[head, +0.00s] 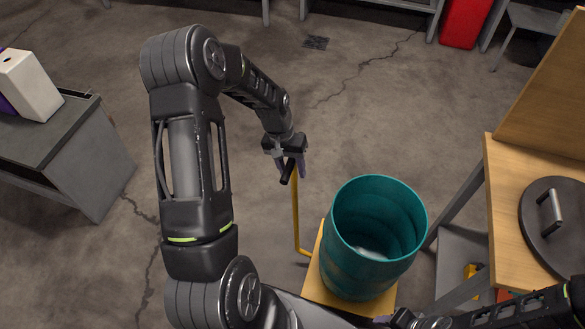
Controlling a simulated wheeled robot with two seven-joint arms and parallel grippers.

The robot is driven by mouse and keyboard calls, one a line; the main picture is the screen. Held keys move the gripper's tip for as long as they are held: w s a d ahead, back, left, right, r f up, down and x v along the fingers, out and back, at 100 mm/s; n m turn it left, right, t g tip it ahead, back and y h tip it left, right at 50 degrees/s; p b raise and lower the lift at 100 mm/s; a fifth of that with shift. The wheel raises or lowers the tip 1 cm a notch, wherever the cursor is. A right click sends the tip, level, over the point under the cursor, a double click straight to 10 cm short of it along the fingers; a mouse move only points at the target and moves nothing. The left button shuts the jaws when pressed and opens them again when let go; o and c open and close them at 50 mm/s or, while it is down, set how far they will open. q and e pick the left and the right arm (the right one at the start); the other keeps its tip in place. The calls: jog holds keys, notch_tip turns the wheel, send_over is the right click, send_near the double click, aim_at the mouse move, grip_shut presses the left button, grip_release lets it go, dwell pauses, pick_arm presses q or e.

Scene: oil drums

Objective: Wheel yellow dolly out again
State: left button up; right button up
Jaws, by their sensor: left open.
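The yellow dolly (313,287) stands on the floor at the lower middle, with a flat deck and a thin upright handle (296,215) at its left. An open teal drum (350,268) stands upright on the deck and hides much of it. A pale patch shows at the drum's bottom inside. My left gripper (290,168) is open at the top of the handle, with the dark grip end between or just in front of its fingers; contact is unclear. My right gripper (405,319) is low at the bottom edge, near the drum's base, partly cut off; its jaws are unclear.
A wooden table (503,190) at the right, close to the drum, holds a dark round lid (567,222) with a handle. A grey cabinet (75,150) with a white box (30,85) stands at left. Cracked concrete floor (370,115) is clear beyond the dolly.

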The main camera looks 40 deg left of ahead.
pick_arm(q)
jog(key=shift+f, duration=0.45)
jog(key=shift+c, duration=0.3)
grip_shut()
dwell(0.9)
